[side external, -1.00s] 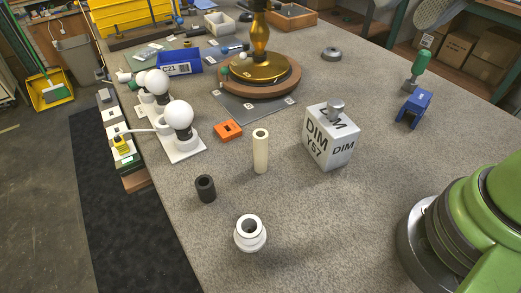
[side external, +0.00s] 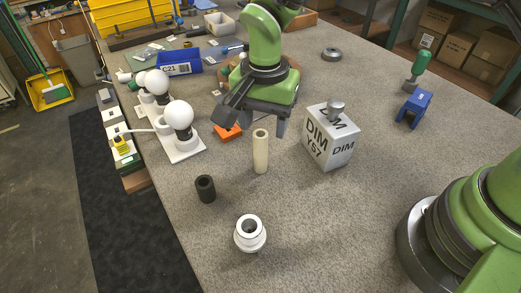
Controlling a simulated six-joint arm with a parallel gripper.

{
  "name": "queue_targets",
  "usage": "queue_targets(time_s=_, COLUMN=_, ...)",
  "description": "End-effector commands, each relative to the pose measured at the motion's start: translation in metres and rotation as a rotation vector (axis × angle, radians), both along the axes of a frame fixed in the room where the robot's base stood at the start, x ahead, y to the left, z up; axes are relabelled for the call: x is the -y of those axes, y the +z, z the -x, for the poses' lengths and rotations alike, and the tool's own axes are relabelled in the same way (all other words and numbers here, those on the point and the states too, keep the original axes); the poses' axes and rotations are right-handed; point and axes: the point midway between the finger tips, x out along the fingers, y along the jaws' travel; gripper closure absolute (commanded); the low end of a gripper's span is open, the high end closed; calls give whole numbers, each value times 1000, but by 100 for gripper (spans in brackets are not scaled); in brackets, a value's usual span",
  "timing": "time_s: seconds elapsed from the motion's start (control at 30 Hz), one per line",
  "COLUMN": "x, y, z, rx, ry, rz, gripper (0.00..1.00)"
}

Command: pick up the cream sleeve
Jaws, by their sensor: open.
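The cream sleeve (side external: 260,152) is a tall, narrow hollow tube standing upright on the grey table, near the middle of the side view. My gripper (side external: 249,120) hangs just behind and above it, with its dark jaws open and spread apart. I see nothing between the jaws. The sleeve stands free in front of them, and I cannot tell whether any finger touches it.
A white box marked DIM Y57 (side external: 331,141) stands right of the sleeve. An orange block (side external: 228,132) is partly hidden by my gripper. A black cylinder (side external: 205,188) and a white ring-shaped part (side external: 250,233) stand in front. Bulbs on white bases (side external: 179,116) stand left.

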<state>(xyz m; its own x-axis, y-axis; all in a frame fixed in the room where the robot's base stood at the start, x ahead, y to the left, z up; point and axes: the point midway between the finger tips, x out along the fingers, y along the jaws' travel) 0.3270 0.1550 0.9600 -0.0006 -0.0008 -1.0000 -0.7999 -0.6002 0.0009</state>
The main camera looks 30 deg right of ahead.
Motion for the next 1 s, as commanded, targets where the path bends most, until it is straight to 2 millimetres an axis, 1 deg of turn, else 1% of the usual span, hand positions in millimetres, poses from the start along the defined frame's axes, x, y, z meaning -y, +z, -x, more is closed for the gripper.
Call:
queue_targets(time_s=0.03, x=0, y=-7, z=0, rx=-3, ry=1, rz=1, gripper=44)
queue_targets(time_s=0.23, x=-1, y=-23, z=0, rx=-2, ry=0, rz=0, gripper=44)
queue_targets(time_s=0.4, x=-5, y=-50, z=-3, rx=-4, ry=2, rz=2, gripper=44)
queue_targets(time_s=0.5, x=-5, y=-62, z=-3, rx=-2, ry=0, rz=0, gripper=44)
queue_targets(time_s=0.6, x=-5, y=-67, z=-3, rx=1, ry=0, rz=-1, gripper=44)
queue_targets(time_s=0.8, x=-5, y=-67, z=-3, rx=2, ry=0, rz=-1, gripper=44)
queue_targets(time_s=0.87, x=-5, y=-66, z=-3, rx=1, ry=0, rz=-1, gripper=58)
queue_targets(time_s=0.9, x=-5, y=-66, z=-3, rx=1, ry=0, rz=-1, gripper=67)
queue_targets(time_s=0.97, x=-5, y=-66, z=-3, rx=1, ry=0, rz=-1, gripper=81)
queue_targets(time_s=1.0, x=-5, y=-66, z=-3, rx=1, ry=0, rz=-1, gripper=90)
